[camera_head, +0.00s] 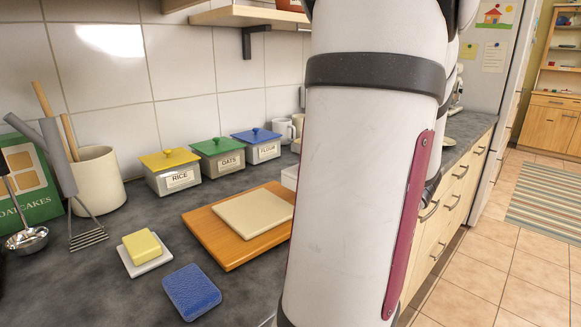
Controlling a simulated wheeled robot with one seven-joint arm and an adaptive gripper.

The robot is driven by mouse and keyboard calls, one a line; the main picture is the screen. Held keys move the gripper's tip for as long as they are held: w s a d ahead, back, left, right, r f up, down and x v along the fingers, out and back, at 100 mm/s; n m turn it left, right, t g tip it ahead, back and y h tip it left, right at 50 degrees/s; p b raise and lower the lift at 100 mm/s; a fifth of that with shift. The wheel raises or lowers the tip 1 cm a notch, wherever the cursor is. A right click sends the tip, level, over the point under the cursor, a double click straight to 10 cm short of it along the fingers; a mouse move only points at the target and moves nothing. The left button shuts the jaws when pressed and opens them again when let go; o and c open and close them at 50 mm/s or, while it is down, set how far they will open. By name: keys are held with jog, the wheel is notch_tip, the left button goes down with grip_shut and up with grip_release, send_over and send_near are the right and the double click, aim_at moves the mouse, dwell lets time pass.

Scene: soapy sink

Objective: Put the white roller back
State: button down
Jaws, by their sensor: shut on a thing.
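I do not see a white roller in this view. My own arm fills the middle and right of the picture and hides part of the counter behind it. My gripper is not in view, so I cannot see what it holds. A small white object (290,178) shows only partly at the arm's left edge, behind the boards, and I cannot tell what it is.
On the dark counter (130,225) are a wooden board (224,250) with a cream slab (255,212), a blue sponge (191,291), a yellow block (142,246) on a white dish, lidded tins (172,180), and a utensil crock (98,180). Tiled floor (480,265) lies at right.

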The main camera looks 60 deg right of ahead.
jog(key=w+d+f+b, duration=0.1)
jog(key=w+d, duration=0.1)
jog(key=d, duration=0.2)
jog(key=w+d+f+b, duration=0.1)
jog(key=w+d+f, duration=0.1)
jog(key=d, duration=0.3)
jog(key=w+d+f+b, duration=0.1)
jog(key=w+d+f, duration=0.1)
jog(key=w+d, duration=0.1)
jog(key=shift+w+d, duration=0.35)
jog(key=shift+d, duration=0.5)
jog(key=shift+a+f+b, duration=0.1)
jog(key=shift+f+b, duration=0.25)
jog(key=shift+f, duration=0.4)
jog(key=c, duration=1.5)
grip_release()
jog(key=shift+f, duration=0.15)
jog(key=shift+o, duration=0.2)
jog(key=shift+r, duration=0.25)
jog(key=shift+r, duration=0.1)
